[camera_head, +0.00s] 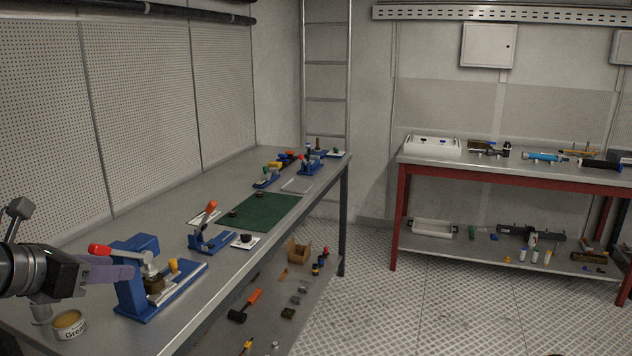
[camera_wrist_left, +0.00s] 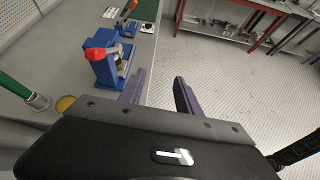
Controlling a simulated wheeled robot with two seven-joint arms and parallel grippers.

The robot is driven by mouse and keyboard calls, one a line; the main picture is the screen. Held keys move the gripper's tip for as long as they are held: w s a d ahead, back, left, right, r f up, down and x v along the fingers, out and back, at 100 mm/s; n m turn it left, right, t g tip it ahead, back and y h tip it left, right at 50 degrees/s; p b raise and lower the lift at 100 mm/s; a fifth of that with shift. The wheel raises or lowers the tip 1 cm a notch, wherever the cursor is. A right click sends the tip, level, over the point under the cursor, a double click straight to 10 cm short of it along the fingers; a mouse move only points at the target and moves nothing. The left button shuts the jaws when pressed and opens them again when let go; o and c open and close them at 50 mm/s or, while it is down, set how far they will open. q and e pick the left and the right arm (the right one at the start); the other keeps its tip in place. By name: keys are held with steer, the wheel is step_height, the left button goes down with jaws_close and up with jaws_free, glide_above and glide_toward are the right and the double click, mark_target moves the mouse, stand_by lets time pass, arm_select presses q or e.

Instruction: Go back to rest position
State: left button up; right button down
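My left gripper (camera_head: 108,271) comes in at the lower left of the head view, over the near end of the long grey workbench (camera_head: 190,223). Its purple fingers sit close to a blue press with a red-tipped lever (camera_head: 130,284). In the left wrist view the two fingers of my left gripper (camera_wrist_left: 160,92) stand apart with nothing between them. The blue press (camera_wrist_left: 105,65) shows just left of the left finger there; I cannot tell if they touch. My right gripper is not in view.
A tin of grease (camera_head: 69,325) stands at the bench's near edge. A smaller blue tool with an orange handle (camera_head: 209,240) and a green mat (camera_head: 262,211) lie farther along. A red-framed table (camera_head: 402,172) stands at the right. The metal floor (camera_head: 430,310) between is clear.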

arm_select(q)
steer(key=w+d+f+m+g, duration=0.2)
steer(key=w+f+m, duration=0.1)
steer(key=f, duration=0.8)
steer(key=w+d+f+m+g, duration=0.1)
steer(key=w+d+f+m, duration=0.15)
steer(key=f, duration=0.75)
steer(key=s+d+f+m+g, duration=0.2)
steer(key=d+f+m, duration=0.2)
steer(key=f, duration=0.5)
steer(key=s+d+f+m+g, duration=0.2)
steer(key=d+f+m, duration=0.2)
steer(key=f, duration=0.6)
steer(key=s+d+f+m+g, duration=0.1)
steer(key=s+d+f+m, duration=0.7)
steer(key=s, duration=0.3)
steer(key=s+d+f+m+g+p, duration=0.1)
steer(key=s+d+f+m+g, duration=0.1)
steer(key=s+d+f+m, duration=0.6)
steer(key=s+f, duration=0.1)
steer(key=s, duration=0.2)
steer(key=shift+s+d+f+m+g+h, duration=0.15)
steer(key=shift+s+d+m+g+h, duration=0.15)
steer(key=shift+s+d+m, duration=0.1)
steer(key=shift+o, duration=0.3)
steer(key=shift+w, duration=0.1)
